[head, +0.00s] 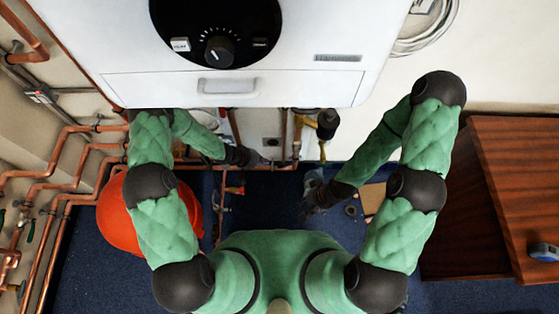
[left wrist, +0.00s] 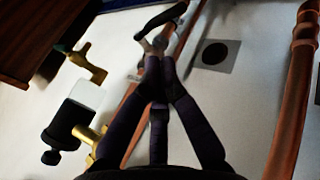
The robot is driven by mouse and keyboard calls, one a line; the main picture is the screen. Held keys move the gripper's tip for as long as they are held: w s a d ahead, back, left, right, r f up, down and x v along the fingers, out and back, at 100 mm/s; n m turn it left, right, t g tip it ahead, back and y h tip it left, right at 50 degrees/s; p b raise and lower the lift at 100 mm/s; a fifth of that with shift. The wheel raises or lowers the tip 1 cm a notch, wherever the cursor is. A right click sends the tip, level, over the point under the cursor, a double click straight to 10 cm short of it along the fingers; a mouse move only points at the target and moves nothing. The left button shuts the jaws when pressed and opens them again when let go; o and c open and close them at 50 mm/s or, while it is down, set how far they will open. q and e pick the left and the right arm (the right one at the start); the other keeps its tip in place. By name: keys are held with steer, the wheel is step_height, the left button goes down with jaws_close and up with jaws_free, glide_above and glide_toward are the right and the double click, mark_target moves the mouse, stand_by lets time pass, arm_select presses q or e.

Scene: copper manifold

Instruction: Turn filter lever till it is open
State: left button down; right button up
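In the left wrist view, the dark fingers of my left gripper (left wrist: 154,62) converge to a point. Just beyond the tips is a small metal valve with a dark lever (left wrist: 162,20), on or beside a slanting copper pipe. I cannot tell whether the tips touch it, or whether it is the filter lever. A black and clear filter-like body (left wrist: 70,125) with brass fittings is at the left of this view; it appears in the head view (head: 327,122) below the boiler. My left gripper (head: 258,158) is left of it there. My right gripper (head: 308,205) is lower; its fingers are unclear.
The white boiler (head: 240,85) hangs above both hands. Copper pipes (head: 60,160) run along the left wall, near an orange round object (head: 118,215). A wooden cabinet (head: 500,190) stands at right. Another copper pipe (left wrist: 292,100) is close at the right of the wrist view.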

arm_select(q)
steer(key=w, duration=0.1)
steer(key=b, duration=0.6)
glide_toward(284, 165)
steer(key=x, duration=0.7)
steer(key=shift+w+d, duration=0.1)
steer(key=shift+d, duration=0.05)
steer(key=shift+f, duration=0.1)
steer(key=shift+f, duration=0.1)
